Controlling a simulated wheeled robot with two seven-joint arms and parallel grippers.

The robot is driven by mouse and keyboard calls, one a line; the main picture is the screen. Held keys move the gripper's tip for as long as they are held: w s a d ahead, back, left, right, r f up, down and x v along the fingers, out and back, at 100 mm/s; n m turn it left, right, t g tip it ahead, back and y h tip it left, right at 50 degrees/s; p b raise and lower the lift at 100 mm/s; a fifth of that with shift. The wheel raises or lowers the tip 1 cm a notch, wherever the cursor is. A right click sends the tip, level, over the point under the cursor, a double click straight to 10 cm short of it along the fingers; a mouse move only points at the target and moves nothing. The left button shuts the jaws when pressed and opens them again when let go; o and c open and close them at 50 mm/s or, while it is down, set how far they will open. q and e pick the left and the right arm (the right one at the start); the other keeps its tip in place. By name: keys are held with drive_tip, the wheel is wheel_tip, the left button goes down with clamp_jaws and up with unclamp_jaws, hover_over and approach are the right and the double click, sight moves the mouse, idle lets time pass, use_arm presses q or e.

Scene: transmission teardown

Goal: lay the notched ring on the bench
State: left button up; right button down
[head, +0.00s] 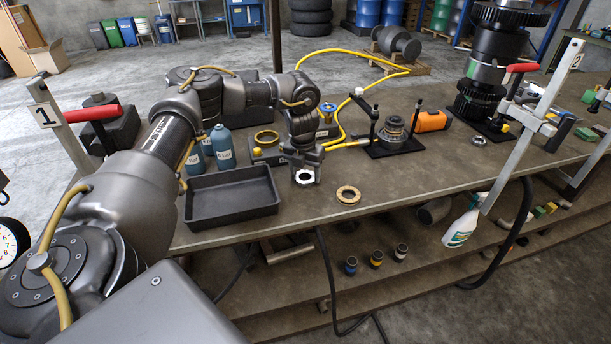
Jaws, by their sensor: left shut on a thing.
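My left gripper (305,168) points down over the bench, between the black tray and a brass ring. It is shut on a small ring-like piece (304,178), pale metal with a dark outline, seen just above the bench top. This looks like the notched ring, but its notches are too small to make out, and the fingers partly hide it. I cannot tell whether it touches the bench (395,185). The flat brass ring (348,194) lies on the bench to the right, apart from the gripper. My right gripper is not in view.
The black tray (232,222) stands left of the gripper. A black fixture (394,138), an orange tool (432,121) and a tall gear stack (492,65) stand right. The bench front is mostly clear right of the brass ring.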

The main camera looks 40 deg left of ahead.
use_arm(q)
drive_tip(key=shift+s, duration=0.1)
drive_tip(key=o, duration=1.2)
drive_tip(key=shift+f, duration=0.1)
drive_tip(key=shift+o, duration=0.2)
drive_tip(key=r, duration=0.2)
drive_tip(key=r+b, duration=0.1)
drive_tip(key=r, duration=0.2)
drive_tip(key=shift+s+d+r, duration=0.1)
drive_tip(key=shift+s+r, duration=0.05)
drive_tip(key=shift+s, duration=0.05)
wheel_tip(320, 180, up, 7)
drive_tip(key=shift+s, duration=0.45)
drive_tip(key=shift+d+p, duration=0.1)
drive_tip(key=shift+p, duration=0.25)
